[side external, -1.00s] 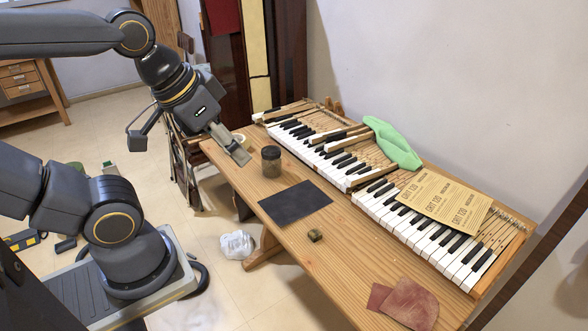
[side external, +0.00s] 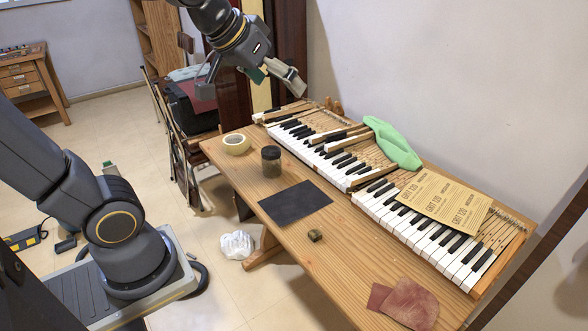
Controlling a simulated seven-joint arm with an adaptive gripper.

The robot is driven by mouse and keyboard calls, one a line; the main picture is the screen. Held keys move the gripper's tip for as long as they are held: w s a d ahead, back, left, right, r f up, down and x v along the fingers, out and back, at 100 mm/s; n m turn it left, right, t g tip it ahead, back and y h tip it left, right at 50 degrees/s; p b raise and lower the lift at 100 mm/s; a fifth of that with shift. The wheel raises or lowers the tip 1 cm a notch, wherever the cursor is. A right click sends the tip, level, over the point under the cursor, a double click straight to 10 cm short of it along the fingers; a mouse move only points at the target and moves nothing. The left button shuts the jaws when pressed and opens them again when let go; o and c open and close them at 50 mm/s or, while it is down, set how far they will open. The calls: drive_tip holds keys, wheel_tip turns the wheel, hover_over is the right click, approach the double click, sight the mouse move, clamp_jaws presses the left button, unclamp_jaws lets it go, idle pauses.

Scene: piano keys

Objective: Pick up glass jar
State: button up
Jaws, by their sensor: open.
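The glass jar (side external: 271,162) has a dark lid and brownish contents. It stands upright on the wooden table (side external: 240,180), toward the left end, in front of the piano keys. My gripper (side external: 292,88) is above the far left end of the keyboard, higher than the jar and beyond it, apart from it. It is open, and I see nothing held in it, though its fingers are seen partly edge-on.
A tape roll (side external: 236,144) lies left of the jar. A black sheet (side external: 295,203) and a small greenish block (side external: 315,235) lie nearer. Piano keys (side external: 420,230) fill the back, with a green cloth (side external: 393,143) and sandpaper (side external: 443,201) on them. Bare wood lies between.

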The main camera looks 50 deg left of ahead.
drive_tip(key=w+a+f+n+y, duration=0.1)
drive_tip(key=w+a+f+n, duration=0.1)
drive_tip(key=w+a, duration=0.6)
drive_tip(key=n+g+y, duration=0.1)
drive_tip(key=n+g, duration=0.3)
drive_tip(key=g, duration=0.1)
hover_over(273, 150)
drive_tip(key=s+d, duration=0.3)
drive_tip(key=s, duration=0.1)
wheel_tip(273, 150, down, 22)
drive_tip(key=x, duration=1)
drive_tip(key=shift+w, duration=0.15)
drive_tip(key=shift+s+x, duration=0.15)
drive_tip(key=shift+x, duration=1.45)
drive_tip(key=shift+s+x, duration=0.15)
drive_tip(key=shift+x, duration=1.5)
drive_tip(key=shift+a, duration=0.15)
drive_tip(key=shift+c, duration=0.2)
drive_tip(key=c, duration=1.5)
